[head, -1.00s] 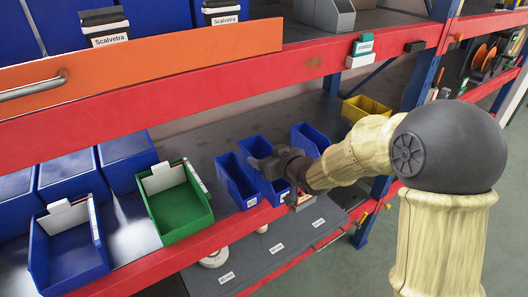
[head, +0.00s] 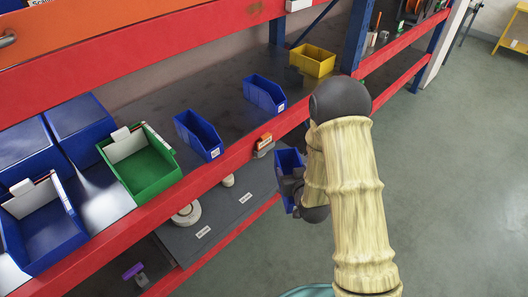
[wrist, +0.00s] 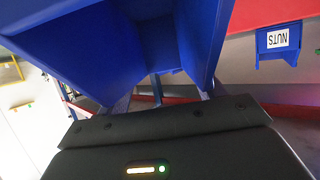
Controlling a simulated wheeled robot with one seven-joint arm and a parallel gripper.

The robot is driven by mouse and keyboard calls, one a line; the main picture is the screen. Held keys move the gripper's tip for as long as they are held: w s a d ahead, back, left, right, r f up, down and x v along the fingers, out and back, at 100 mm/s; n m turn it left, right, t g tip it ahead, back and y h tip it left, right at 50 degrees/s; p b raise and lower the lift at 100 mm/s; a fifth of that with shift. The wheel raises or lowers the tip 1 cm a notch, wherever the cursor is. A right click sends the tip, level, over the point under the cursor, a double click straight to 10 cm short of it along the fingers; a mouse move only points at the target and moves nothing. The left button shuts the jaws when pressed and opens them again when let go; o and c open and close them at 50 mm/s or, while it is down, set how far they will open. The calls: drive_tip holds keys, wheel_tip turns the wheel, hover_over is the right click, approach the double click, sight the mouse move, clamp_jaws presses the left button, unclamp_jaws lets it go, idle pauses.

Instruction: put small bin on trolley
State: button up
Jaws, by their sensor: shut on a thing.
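A small blue bin (head: 289,163) is held in my gripper (head: 291,188), in front of the red shelf edge and clear of the shelf. In the wrist view the held bin (wrist: 140,50) fills the upper middle, close to the camera, with its open inside showing. The dark gripper body (wrist: 165,145) is below it. My arm hides part of the bin in the head view. I cannot make out a trolley for certain; a yellow-edged piece of furniture (head: 512,42) stands at the far right, cut off by the frame.
Two blue bins (head: 199,135) (head: 264,93), a green bin (head: 140,164) and a yellow bin (head: 312,60) stand on the middle shelf, with larger blue bins at left. A NUTS label (wrist: 278,40) shows in the wrist view. The grey floor (head: 440,180) at right is open.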

drive_tip(key=s+d+f+m+h+b, duration=0.2)
drive_tip(key=d+f+m+h+b, duration=0.1)
drive_tip(key=d+f, duration=0.7)
wheel_tip(320, 180, down, 2)
drive_tip(key=shift+s+d+f+t+b, duration=0.15)
drive_tip(key=shift+d+t+b, duration=0.15)
drive_tip(key=shift+b, duration=0.15)
